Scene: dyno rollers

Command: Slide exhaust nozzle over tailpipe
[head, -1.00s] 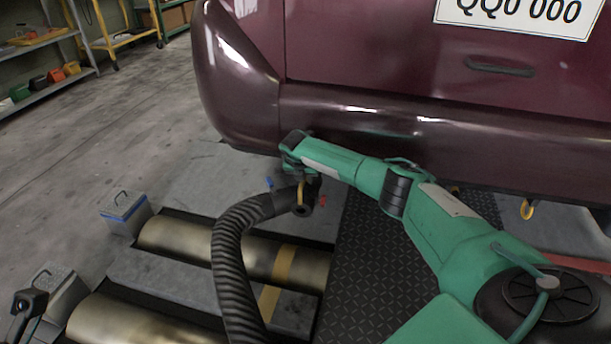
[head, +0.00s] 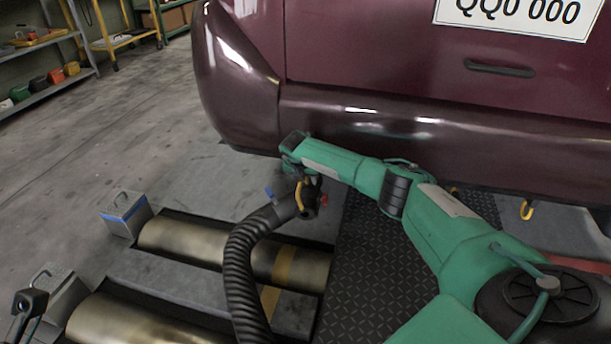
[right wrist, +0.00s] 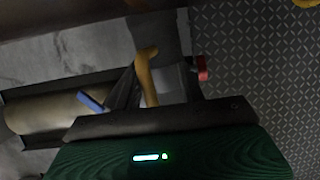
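The exhaust nozzle (head: 285,208) is the dark end of a ribbed black hose, with a yellow handle (right wrist: 148,75). My right gripper (head: 306,187) reaches down beside the bumper and is shut on the nozzle at this handle, holding it above the floor. In the right wrist view the dark fingers (right wrist: 155,92) stand around the handle, with a blue tab left and a red tab right. The tailpipe cannot be made out in either view. A black part with a teal edge at the head view's lower left may be my left gripper (head: 28,302); its fingers do not show clearly.
The maroon car's rear bumper (head: 400,125) hangs just above and behind my right gripper. Metal rollers (head: 185,242) lie in the floor at left, with grey boxes (head: 125,214) beside them. A dark tread plate (head: 370,270) lies under my right arm. A yellow hook (head: 527,209) hangs below the bumper.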

